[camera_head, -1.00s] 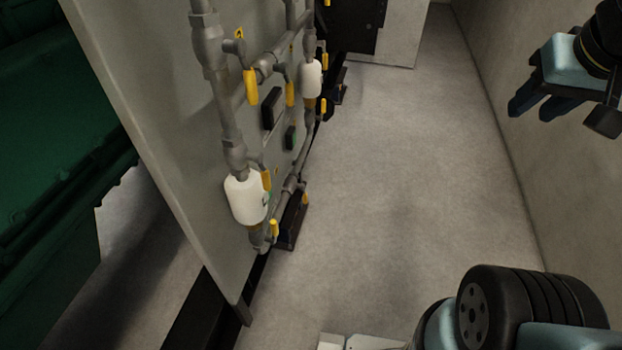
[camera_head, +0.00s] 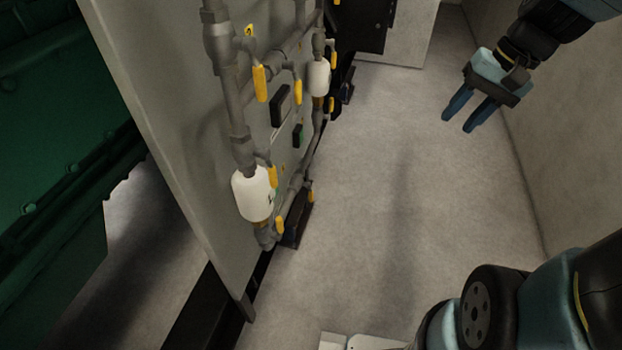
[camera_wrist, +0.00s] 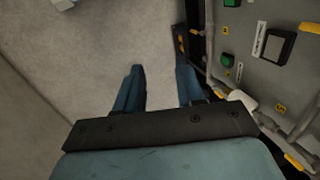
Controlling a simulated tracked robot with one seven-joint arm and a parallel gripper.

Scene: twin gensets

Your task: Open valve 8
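Several valves with yellow handles sit on the grey pipework of the panel at left in the head view. They include an upper handle (camera_head: 260,83), a handle beside the lower white canister (camera_head: 272,176) and a low handle (camera_head: 280,225). I cannot tell which is valve 8; the small yellow tags are too small to read surely. My gripper (camera_head: 458,122) hangs over the floor right of the panel, apart from every valve. Its blue fingers are spread and empty, also in the wrist view (camera_wrist: 160,70). There, a yellow handle (camera_wrist: 311,28) shows at the upper right.
White canisters (camera_head: 252,194) (camera_head: 318,77) stand out from the pipes. The grey panel (camera_head: 165,110) has a green machine (camera_head: 50,170) behind it. A dark box (camera_head: 297,222) is low by the pipes. Bare floor (camera_head: 390,200) lies between panel and right wall (camera_head: 560,140).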

